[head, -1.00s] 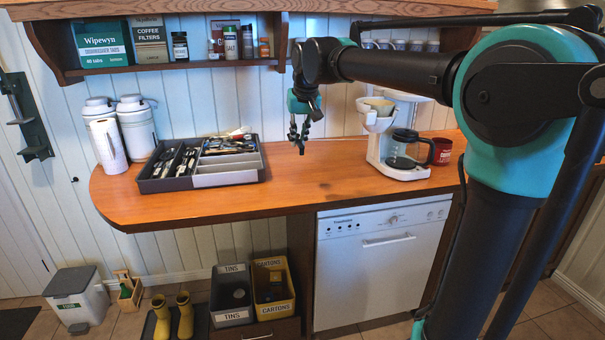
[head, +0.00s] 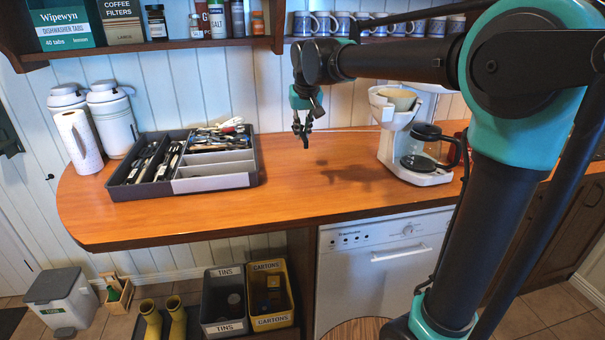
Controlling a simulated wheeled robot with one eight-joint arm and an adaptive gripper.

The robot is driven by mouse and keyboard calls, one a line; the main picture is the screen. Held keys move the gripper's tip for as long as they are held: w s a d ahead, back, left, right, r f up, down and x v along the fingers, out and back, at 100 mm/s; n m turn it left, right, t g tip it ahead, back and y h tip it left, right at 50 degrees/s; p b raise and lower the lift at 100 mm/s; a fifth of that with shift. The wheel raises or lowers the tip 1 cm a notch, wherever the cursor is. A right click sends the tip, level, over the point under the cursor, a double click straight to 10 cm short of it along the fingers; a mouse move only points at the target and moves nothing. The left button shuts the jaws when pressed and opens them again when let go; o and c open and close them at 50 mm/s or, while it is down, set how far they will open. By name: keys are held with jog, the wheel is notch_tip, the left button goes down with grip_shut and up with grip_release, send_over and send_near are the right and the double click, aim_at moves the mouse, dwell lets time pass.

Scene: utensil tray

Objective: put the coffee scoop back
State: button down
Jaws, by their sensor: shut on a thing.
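My gripper (head: 302,127) hangs pointing down above the counter, between the utensil tray and the coffee maker. It is shut on a small dark thing (head: 306,142), which I take to be the coffee scoop. Most of it is hidden by the fingers, and its shape is too small to make out. The utensil tray (head: 215,183) lies on the counter to the left of my gripper. Its left compartments hold dark-handled utensils, and its back right compartment holds a mixed pile. The pale front right compartments look empty.
A white coffee maker (head: 392,147) with a glass carafe stands right of my gripper, a red mug partly behind it. White canisters (head: 112,120) and a paper roll (head: 78,142) stand left of the tray. The counter (head: 300,195) between is clear. A stocked shelf hangs above.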

aim_at(306, 144)
notch_tip(306, 144, down, 15)
jog(key=shift+r, duration=0.1)
dwell(0.3)
jog(key=c, duration=1.9)
grip_release()
jog(key=o, duration=0.4)
jog(key=shift+c, duration=0.2)
jog(key=v, duration=1.2)
